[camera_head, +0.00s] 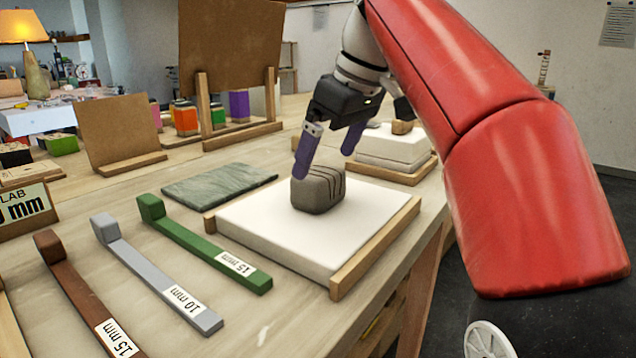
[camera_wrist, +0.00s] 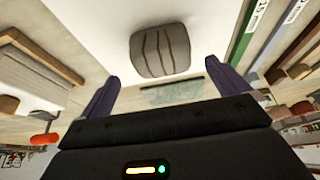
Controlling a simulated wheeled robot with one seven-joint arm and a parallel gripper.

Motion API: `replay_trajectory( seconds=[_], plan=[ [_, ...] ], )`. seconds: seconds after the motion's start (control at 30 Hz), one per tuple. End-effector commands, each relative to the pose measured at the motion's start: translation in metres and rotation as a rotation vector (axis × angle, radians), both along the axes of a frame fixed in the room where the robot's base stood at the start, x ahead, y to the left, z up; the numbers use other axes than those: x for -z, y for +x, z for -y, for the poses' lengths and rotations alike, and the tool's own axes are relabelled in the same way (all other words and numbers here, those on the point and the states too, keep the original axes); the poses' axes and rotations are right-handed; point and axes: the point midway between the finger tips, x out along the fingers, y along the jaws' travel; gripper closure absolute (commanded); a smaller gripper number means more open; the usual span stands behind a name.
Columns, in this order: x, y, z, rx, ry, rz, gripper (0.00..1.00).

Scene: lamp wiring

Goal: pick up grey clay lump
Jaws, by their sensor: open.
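The grey clay lump (camera_head: 318,190) is a rounded block with several dark grooves across it. It sits on a white slab (camera_head: 262,226) between wooden side strips. In the wrist view the lump (camera_wrist: 160,50) lies ahead of the fingertips, about midway between them. My gripper (camera_head: 328,150) is above and just behind the lump in the head view, with its purple fingers apart and nothing between them. In the wrist view both fingers of my gripper (camera_wrist: 163,80) show spread. The far finger is partly hidden in the head view.
Green (camera_head: 205,245), grey (camera_head: 157,275) and brown (camera_head: 85,290) labelled gauge bars lie to the left of the slab. A grey-green stone plate (camera_head: 219,184) lies behind them. A second white slab (camera_head: 388,147) with a small lump stands behind right. The table edge is close on the right.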

Motion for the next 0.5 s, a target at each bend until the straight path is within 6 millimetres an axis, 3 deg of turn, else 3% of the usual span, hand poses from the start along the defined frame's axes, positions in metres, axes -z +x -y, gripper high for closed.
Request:
replay_trajectory(
  seconds=[0.3, 0.5],
  plan=[
    [0.042, 0.009, -0.017, -0.001, 0.0, -0.003, 0.0],
    [0.058, 0.014, -0.022, 0.001, -0.001, 0.0, 0.0]
  ],
)
